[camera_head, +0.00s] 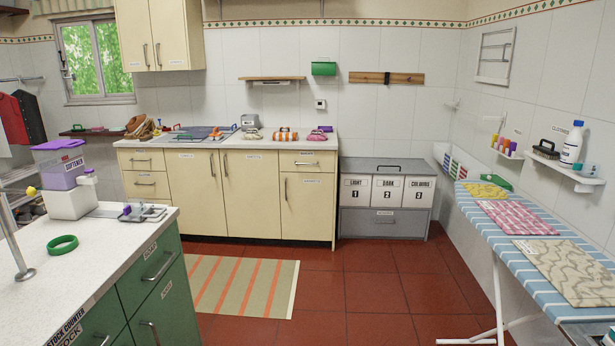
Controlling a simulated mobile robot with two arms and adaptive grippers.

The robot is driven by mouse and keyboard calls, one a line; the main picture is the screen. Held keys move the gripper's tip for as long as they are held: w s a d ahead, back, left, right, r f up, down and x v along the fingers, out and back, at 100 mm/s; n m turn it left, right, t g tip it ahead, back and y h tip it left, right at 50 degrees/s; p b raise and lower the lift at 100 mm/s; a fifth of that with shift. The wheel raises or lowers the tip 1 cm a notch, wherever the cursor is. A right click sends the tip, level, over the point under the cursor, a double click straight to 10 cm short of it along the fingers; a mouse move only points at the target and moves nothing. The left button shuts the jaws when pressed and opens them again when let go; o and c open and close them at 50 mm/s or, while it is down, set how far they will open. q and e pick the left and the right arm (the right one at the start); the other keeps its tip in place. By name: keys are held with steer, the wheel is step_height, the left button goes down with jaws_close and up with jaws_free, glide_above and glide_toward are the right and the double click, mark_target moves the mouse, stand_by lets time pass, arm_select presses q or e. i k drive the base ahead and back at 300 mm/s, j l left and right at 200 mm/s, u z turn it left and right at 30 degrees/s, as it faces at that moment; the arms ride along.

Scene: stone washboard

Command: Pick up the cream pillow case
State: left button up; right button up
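A cream cloth with a wavy pattern (572,272), which looks like the cream pillow case, lies flat on the near part of the blue-and-white striped ironing board (482,230) at the right. A small label sits at its far left corner. A pink checked cloth (515,217) lies just beyond it, and a yellow patterned cloth (486,191) lies farther back. Neither of my grippers is in view.
A green counter with a pale top (110,245) stands at the left front, holding a green ring (62,245). A striped rug (240,285) lies on the red tile floor (365,290), which is open in the middle. Labelled laundry bins (388,190) stand at the back. A wall shelf with a bottle (571,146) is above the ironing board.

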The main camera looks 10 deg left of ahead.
mark_target(252, 133)
steer(key=i+j+u, duration=0.3)
steer(key=i, duration=0.7)
steer(key=i+u, duration=0.3)
steer(key=i, duration=3.05)
